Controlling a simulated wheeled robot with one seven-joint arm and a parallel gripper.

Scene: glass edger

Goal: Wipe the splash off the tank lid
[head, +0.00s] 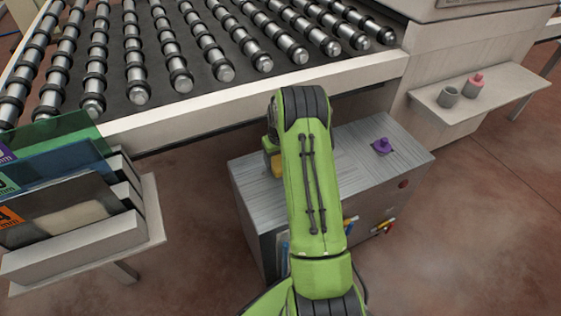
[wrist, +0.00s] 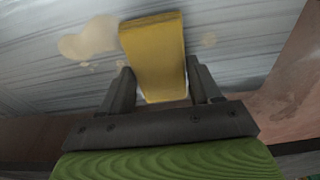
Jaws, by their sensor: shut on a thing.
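The tank lid (head: 352,150) is the brushed grey metal top of a box under the roller conveyor, and it fills much of the wrist view (wrist: 250,60). A tan splash (wrist: 88,40) lies on it to the left of a yellow sponge-like block (wrist: 155,50), with small spots around. My gripper (wrist: 165,88) is shut on the yellow block, which is at or just above the lid; contact is unclear. In the head view my green arm hides most of the gripper and the splash, and a bit of the yellow block (head: 277,163) shows.
A purple knobbed object (head: 382,146) stands on the lid's right part. A roller conveyor (head: 150,50) overhangs behind. A rack of glass sheets (head: 75,235) stands at left. A side shelf (head: 490,98) holds a grey cup (head: 448,97) and a pink item (head: 474,85).

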